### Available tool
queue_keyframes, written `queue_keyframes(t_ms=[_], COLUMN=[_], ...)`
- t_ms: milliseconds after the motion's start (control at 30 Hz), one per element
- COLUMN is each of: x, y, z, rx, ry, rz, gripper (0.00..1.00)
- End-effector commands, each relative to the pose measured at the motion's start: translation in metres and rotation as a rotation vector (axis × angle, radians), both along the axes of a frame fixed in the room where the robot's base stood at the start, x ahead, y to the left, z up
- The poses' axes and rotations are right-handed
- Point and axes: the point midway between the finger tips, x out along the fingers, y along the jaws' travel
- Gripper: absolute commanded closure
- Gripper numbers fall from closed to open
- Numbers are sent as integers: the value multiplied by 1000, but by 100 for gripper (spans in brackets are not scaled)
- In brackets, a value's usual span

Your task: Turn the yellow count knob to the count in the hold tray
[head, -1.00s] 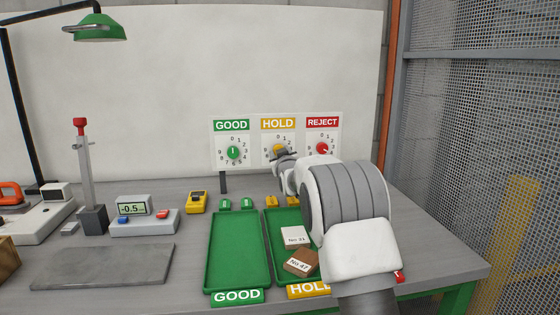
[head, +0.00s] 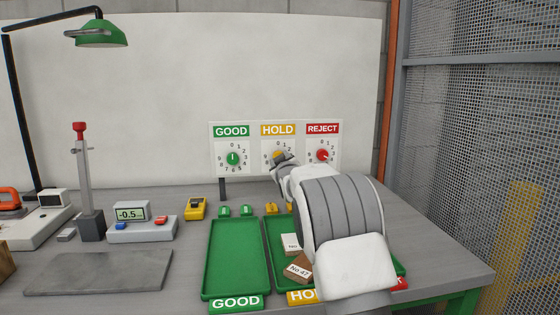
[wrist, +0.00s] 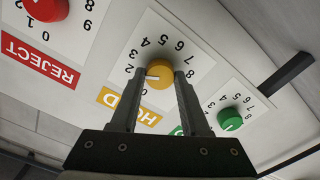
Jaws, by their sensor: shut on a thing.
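The yellow count knob (wrist: 159,82) sits under the HOLD label on the dial board, between the two fingertips of my gripper (wrist: 158,74). The gripper is shut on the knob. The knob's white mark points left in the wrist view, towards the low numbers near 2; a finger hides part of the scale there. In the head view the knob (head: 277,154) shows just above my gripper (head: 284,162). The hold tray (head: 270,240) holds a white piece (head: 291,243) and a brown piece (head: 299,268) marked No.47. My arm hides the tray's right part.
The green GOOD knob (head: 233,158) and red REJECT knob (head: 322,155) flank the yellow one closely. The good tray (head: 236,258) is empty. A scale (head: 143,228) stands left.

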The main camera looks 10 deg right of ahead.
Motion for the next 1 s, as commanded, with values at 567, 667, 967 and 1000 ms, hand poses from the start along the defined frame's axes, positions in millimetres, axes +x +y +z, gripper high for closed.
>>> queue_keyframes(t_ms=[567, 667, 967, 1000], x=[-3, -10, -50, -56], y=[0, 0, 0, 0], z=[1, 1, 2, 1], rx=[1, 2, 1, 1], ry=[-1, 0, -1, 0], rz=[1, 0, 1, 0], gripper=[24, 24, 24, 24])
